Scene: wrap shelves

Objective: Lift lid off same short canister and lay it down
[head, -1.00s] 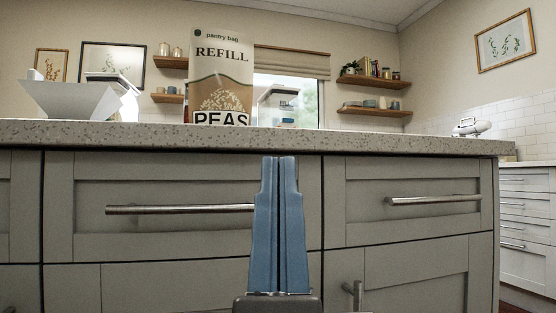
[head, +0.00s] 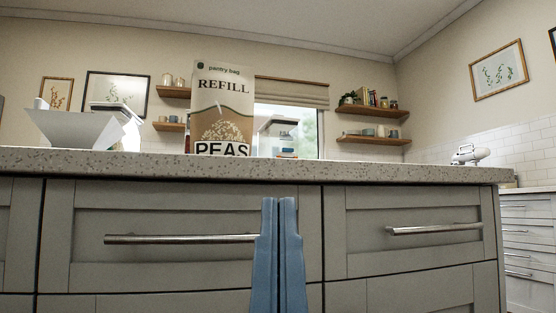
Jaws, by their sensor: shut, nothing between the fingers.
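My gripper (head: 279,203) has two blue fingers, pressed together and empty. It points up in front of the grey cabinet drawers, below the counter edge. On the counter, a clear-looking container with a dark top (head: 279,127) stands right of the pantry bag, against the window. Another container with a dark-edged top (head: 110,106) stands at the left, partly hidden behind a white bowl. I cannot tell which, if either, is the short canister, or whether the tops are loose lids.
The speckled counter (head: 400,172) has a front edge above my gripper. A tall REFILL PEAS bag (head: 222,110) and a white flared bowl (head: 72,127) stand on it. Bar handles (head: 180,239) stick out from the drawers.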

